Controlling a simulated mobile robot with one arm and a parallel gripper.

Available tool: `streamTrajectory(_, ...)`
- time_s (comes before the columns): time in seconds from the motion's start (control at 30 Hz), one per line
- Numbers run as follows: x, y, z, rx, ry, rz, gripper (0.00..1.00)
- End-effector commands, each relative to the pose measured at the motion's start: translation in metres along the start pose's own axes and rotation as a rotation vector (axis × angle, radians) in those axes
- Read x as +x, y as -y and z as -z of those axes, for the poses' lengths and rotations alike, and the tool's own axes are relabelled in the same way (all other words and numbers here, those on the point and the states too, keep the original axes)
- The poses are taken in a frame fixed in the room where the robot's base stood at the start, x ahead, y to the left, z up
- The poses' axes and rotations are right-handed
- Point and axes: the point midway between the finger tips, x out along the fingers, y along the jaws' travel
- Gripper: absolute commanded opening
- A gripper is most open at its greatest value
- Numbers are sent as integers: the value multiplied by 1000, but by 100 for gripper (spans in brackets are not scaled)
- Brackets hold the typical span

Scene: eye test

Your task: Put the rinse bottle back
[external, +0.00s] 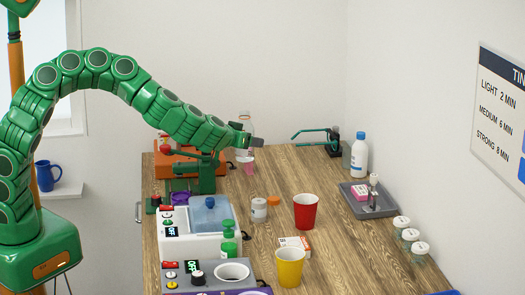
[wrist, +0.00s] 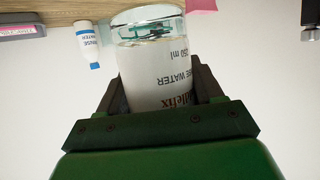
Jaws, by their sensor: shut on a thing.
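My gripper (external: 248,140) is shut on a clear bottle with a white label (external: 245,120), held above the far end of the table. In the wrist view my gripper (wrist: 160,105) has its jaws on both sides of that bottle (wrist: 157,85). Its label shows upside down, with "WATER" and "250 ml"; the word before is partly hidden. A separate white bottle with a blue cap (external: 359,157) stands upright at the table's right side. A pink cup (external: 245,166) is just below the held bottle.
A grey tray (external: 380,212) holds a pink box. A teal-armed stand (external: 318,138) is at the back right. A red cup (external: 305,211), a yellow cup (external: 289,267) and a white jar (external: 259,209) stand mid-table. Machines (external: 197,246) line the left edge. The wood between cups and tray is clear.

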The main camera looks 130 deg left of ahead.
Motion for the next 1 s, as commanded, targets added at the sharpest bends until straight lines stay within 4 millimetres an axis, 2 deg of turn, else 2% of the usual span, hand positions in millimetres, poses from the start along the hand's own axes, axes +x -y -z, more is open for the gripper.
streamTrajectory(0.2,22,-13,-2,0,-1,0,31)
streamTrajectory(0.7,66,-32,-30,0,-2,1,31)
streamTrajectory(1.0,77,-38,-38,-1,1,-2,31)
